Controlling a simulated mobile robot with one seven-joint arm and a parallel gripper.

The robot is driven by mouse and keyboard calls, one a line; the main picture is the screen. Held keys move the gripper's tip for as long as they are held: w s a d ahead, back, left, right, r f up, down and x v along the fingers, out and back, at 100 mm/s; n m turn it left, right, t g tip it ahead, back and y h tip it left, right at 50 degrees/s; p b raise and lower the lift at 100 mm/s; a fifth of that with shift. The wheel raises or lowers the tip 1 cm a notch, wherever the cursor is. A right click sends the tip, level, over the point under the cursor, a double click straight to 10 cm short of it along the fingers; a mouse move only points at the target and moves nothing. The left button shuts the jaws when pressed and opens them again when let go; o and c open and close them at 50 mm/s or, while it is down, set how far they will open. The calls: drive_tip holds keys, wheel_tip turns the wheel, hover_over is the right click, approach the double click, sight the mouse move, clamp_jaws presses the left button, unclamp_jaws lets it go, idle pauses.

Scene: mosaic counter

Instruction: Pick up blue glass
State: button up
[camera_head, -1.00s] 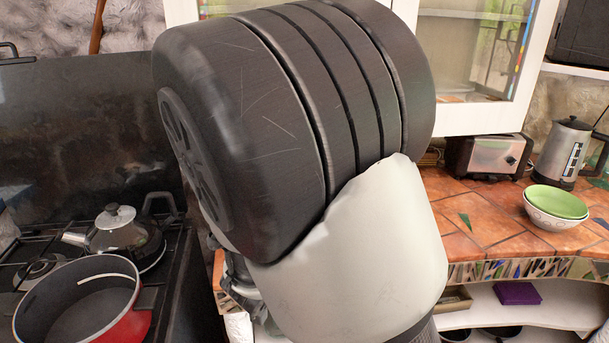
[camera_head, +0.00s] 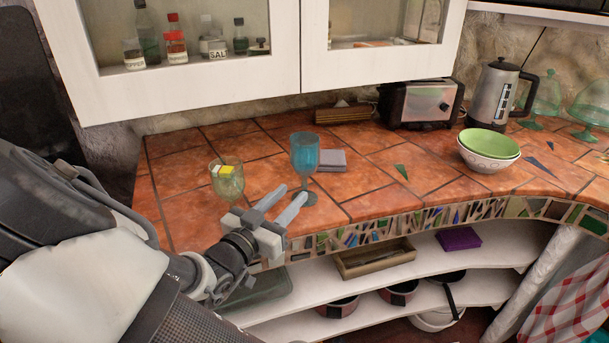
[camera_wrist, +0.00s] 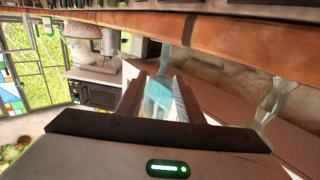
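The blue glass (camera_head: 304,150) is a stemmed goblet standing upright near the front edge of the tiled counter in the head view. My gripper (camera_head: 284,202) is open at the counter's front edge, and its fingertips point at the glass's lower part. One fingertip overlaps the glass's foot in this view; I cannot tell whether they touch. In the wrist view the picture is turned over, and the blue glass (camera_wrist: 159,98) shows in line between the two open fingers (camera_wrist: 160,100). Nothing is gripped.
A greenish glass (camera_head: 228,184) holding something yellow stands left of the blue glass, close to my arm. A grey box (camera_head: 331,160) lies behind it. A toaster (camera_head: 420,103), kettle (camera_head: 494,92) and green bowl (camera_head: 490,143) stand right. Cabinets (camera_head: 190,85) hang above.

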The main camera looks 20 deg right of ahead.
sight(303, 180)
drive_tip(key=x, duration=0.3)
drive_tip(key=shift+w+d, duration=0.15)
drive_tip(key=shift+w, duration=0.05)
drive_tip(key=shift+w+b+x, duration=0.25)
drive_tip(key=shift+b+x, duration=0.75)
drive_tip(key=shift+x, duration=1.65)
drive_tip(key=shift+f, duration=0.2)
drive_tip(key=shift+c, duration=0.4)
clamp_jaws()
